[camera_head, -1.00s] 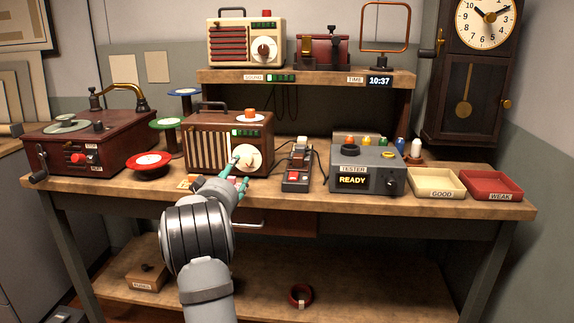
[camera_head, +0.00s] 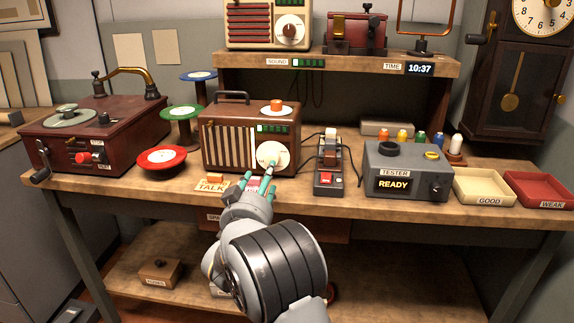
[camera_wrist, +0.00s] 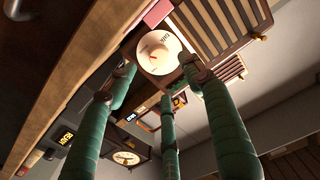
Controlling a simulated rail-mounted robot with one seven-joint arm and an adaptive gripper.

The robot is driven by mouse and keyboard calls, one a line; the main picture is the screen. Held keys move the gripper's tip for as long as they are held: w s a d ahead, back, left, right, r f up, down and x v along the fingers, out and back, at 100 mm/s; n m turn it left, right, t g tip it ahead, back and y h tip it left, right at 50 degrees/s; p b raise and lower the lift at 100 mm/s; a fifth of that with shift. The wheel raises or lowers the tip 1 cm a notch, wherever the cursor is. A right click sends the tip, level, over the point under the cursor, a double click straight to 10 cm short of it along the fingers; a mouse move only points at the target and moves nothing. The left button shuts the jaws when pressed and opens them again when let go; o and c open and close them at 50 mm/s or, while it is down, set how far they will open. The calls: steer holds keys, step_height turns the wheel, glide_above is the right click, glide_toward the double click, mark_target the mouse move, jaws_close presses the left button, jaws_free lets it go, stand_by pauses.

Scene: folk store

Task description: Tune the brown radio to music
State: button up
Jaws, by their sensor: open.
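The brown radio (camera_head: 249,138) stands upright on the bench, with a handle and an orange knob on a pale disc on top. In the wrist view, the dial (camera_wrist: 158,50) lies between the spread fingertips, and the gripper is open. I cannot tell whether any finger touches the dial. A label reading TALK (camera_head: 210,187) is at the bench edge; a pink label beside it is partly hidden.
A red reel (camera_head: 162,159) and a red turntable box (camera_head: 95,133) stand left. A small device with a red button (camera_head: 326,180) and the grey tester (camera_head: 407,172), reading READY, stand right. A cream radio (camera_head: 268,25) is on the shelf above.

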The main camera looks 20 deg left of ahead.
steer(key=w+p, duration=0.3)
steer(key=w, duration=0.2)
steer(key=w+a+p, duration=0.1)
steer(key=w+p, duration=0.1)
steer(key=w, duration=0.1)
steer(key=shift+w+r+p, duration=0.2)
steer(key=shift+p, duration=0.15)
steer(key=shift+w+a+f, duration=0.1)
steer(key=shift+w+f, duration=0.15)
steer(key=shift+w+b, duration=0.15)
steer(key=shift+b, duration=0.2)
steer(key=c, duration=0.4)
steer(key=c, duration=0.4)
